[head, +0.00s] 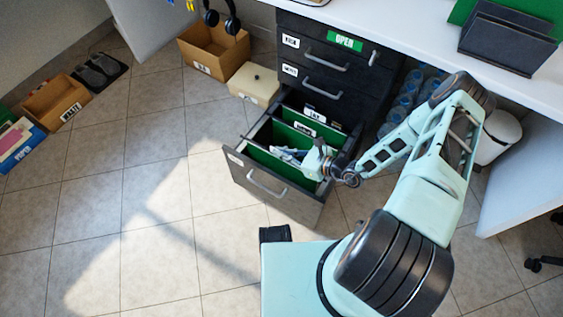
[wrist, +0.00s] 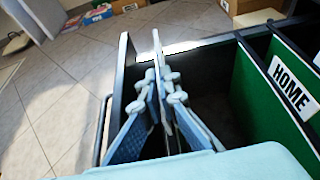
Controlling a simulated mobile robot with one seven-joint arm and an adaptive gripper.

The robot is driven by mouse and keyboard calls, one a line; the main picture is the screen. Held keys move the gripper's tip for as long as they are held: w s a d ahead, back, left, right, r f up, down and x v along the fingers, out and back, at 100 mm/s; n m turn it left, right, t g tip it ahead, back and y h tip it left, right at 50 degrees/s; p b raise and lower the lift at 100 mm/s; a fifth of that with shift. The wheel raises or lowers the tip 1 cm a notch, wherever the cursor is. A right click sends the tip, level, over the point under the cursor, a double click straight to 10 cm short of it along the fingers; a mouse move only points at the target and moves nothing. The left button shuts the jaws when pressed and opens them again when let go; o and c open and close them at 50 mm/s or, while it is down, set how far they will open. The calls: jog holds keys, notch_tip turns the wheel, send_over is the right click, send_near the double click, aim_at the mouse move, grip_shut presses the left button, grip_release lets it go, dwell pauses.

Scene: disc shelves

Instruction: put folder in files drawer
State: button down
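The files drawer (head: 232,172) is pulled open at the bottom of the dark cabinet. Green dividers with white labels stand in it, one reading HOME (wrist: 283,92). My gripper (head: 290,154) is at the drawer's opening, just behind its front panel. In the wrist view its blue-padded fingers (wrist: 162,92) close from both sides on a thin upright sheet, which appears to be the folder (wrist: 157,50) seen edge-on. The folder stands between the drawer's front panel and the HOME divider. In the head view a green face (head: 268,166) shows below the fingers. The folder's lower part is hidden.
The white desk (head: 420,40) overhangs the cabinet's right side, with a dark file holder (head: 507,38) on top. Bottles (head: 408,92) stand beside the cabinet. A cream box (head: 254,84) and a cardboard box (head: 214,52) sit left of it. The floor left of the drawer is clear.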

aim_at(281, 160)
jog(key=shift+f+b, duration=0.85)
jog(key=shift+f, duration=1.6)
jog(key=c, duration=2.2)
grip_release()
jog(key=shift+o, duration=0.2)
jog(key=shift+s+d+r, duration=0.1)
jog(key=shift+d+r, duration=0.2)
jog(key=p+v, duration=0.3)
jog(key=v, duration=0.8)
jog(key=shift+s+d, duration=0.1)
jog(key=shift+s, duration=0.05)
